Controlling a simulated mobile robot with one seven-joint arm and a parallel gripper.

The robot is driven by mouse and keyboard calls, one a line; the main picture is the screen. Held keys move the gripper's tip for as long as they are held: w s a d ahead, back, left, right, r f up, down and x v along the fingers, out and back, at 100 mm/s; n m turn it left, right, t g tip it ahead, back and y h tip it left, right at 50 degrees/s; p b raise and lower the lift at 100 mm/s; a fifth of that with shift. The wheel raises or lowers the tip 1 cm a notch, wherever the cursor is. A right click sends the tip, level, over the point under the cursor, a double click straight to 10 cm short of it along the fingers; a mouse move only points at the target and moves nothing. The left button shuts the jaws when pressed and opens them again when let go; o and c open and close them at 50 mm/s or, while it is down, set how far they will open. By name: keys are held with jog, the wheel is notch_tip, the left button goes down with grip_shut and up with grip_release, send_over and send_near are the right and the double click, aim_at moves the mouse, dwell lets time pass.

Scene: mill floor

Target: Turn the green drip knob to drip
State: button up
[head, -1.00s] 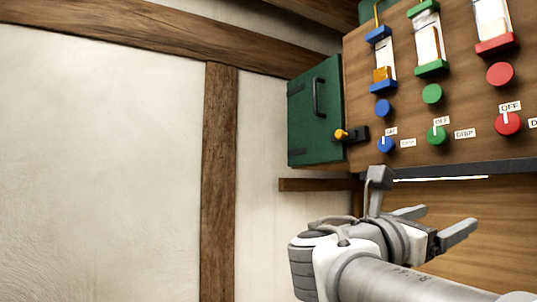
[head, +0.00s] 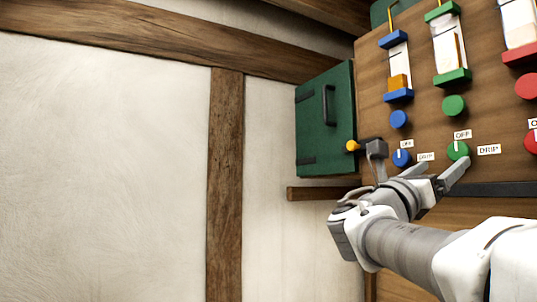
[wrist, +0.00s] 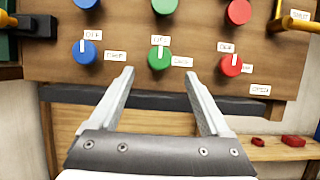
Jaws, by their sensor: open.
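The green drip knob (head: 458,151) is on the wooden panel, with an OFF label above it and a DRIP label (head: 489,149) to its right. Its white pointer mark points up toward OFF. In the wrist view the green knob (wrist: 159,57) sits ahead of and between my fingertips, a little above them. My gripper (wrist: 158,82) is open and empty, its two fingers spread below the knob. In the head view my gripper (head: 440,167) is just below and left of the green knob; whether a finger touches it I cannot tell.
A blue knob (wrist: 85,52) and a red knob (wrist: 231,65) flank the green one. A plain green button (head: 454,105) sits above it. A dark rail (wrist: 170,103) runs below the knobs. A green cabinet (head: 325,120) and a yellow-tipped lever (head: 353,146) are at left.

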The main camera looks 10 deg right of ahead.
aim_at(457, 153)
jog(key=p+x, duration=0.2)
jog(key=x, duration=0.5)
jog(key=shift+w+d, duration=0.15)
jog(key=shift+d, duration=0.05)
grip_shut()
